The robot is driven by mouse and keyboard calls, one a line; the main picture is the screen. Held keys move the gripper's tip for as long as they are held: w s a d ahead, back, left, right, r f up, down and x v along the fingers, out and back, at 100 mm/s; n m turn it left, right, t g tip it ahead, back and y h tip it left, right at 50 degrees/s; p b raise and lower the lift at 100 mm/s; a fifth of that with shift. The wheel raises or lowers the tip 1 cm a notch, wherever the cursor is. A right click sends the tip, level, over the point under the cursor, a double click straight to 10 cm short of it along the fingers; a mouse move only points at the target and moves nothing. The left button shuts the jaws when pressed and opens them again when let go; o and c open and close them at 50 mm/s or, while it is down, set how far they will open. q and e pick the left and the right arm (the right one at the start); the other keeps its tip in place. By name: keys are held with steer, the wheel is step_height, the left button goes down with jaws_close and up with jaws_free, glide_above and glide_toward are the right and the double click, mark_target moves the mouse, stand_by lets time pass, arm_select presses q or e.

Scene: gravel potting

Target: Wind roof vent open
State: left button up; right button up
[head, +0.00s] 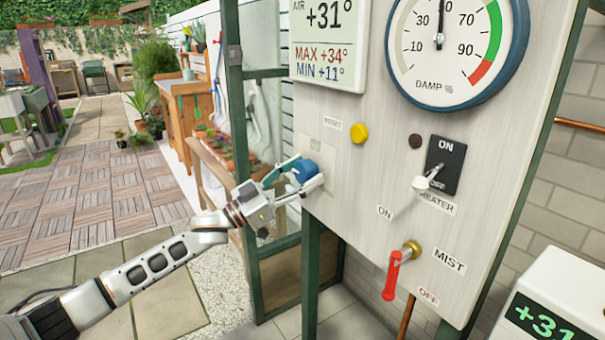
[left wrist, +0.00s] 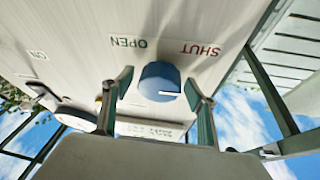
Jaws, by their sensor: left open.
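The blue vent knob (head: 305,170) sits on the pale control panel (head: 345,215), at its left side. In the left wrist view the knob (left wrist: 160,76) has a short white mark at its lower right edge. That view is upside down, with the words OPEN (left wrist: 129,41) and SHUT (left wrist: 201,49) on the panel beyond the knob. My left gripper (head: 303,176) is open, with one finger on either side of the knob. In the left wrist view a gap shows between the knob and both fingers. My right gripper is not in view.
The panel also carries a yellow reset button (head: 359,133), a heater switch (head: 440,166), a red mist lever (head: 391,275) and a damp gauge (head: 458,50). A green frame post (head: 311,265) stands below the panel. A white box with a display (head: 550,310) is at the lower right.

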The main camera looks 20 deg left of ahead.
arm_select(q)
steer(key=c, duration=1.1)
